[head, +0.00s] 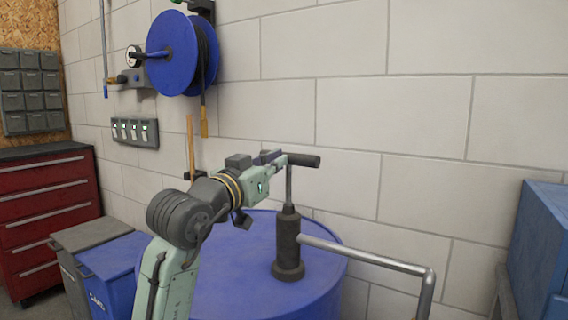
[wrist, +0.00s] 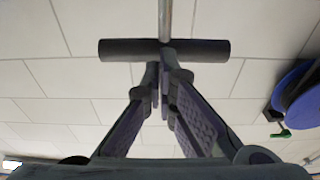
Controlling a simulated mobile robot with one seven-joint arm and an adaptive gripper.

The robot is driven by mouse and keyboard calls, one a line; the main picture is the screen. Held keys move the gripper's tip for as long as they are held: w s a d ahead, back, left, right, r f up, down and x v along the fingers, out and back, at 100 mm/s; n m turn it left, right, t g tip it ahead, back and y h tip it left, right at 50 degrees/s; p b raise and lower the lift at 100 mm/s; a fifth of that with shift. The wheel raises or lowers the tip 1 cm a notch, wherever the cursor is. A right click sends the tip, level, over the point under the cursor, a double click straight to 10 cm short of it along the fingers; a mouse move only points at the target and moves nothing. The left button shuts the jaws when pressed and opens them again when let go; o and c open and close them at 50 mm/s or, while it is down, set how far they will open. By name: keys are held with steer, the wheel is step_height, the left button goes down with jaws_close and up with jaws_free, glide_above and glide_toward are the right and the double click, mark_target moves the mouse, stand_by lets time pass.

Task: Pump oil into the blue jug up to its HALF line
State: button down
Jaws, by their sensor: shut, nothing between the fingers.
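A dark hand pump (head: 287,245) stands upright on top of a blue drum (head: 225,275). Its rod is raised, with a black crossbar handle (head: 305,161) at the top; the handle also shows in the wrist view (wrist: 120,50). My gripper (head: 272,157) is at the handle's height, close to its left end in the head view. In the wrist view my gripper (wrist: 163,68) has its fingertips together at the bar's middle, with nothing between them; I cannot tell whether they touch the bar. A metal spout pipe (head: 370,258) runs right, bends down and leaves the picture. The blue jug is not in view.
A blue hose reel (head: 172,53) hangs on the block wall, with a hose hanging down. A blue cabinet (head: 540,250) stands at the right edge. Bins (head: 115,265) and a red drawer chest (head: 45,215) stand at the left. The wall is close behind the drum.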

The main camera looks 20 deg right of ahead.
steer(key=b+v, duration=0.1)
steer(key=v, duration=0.5)
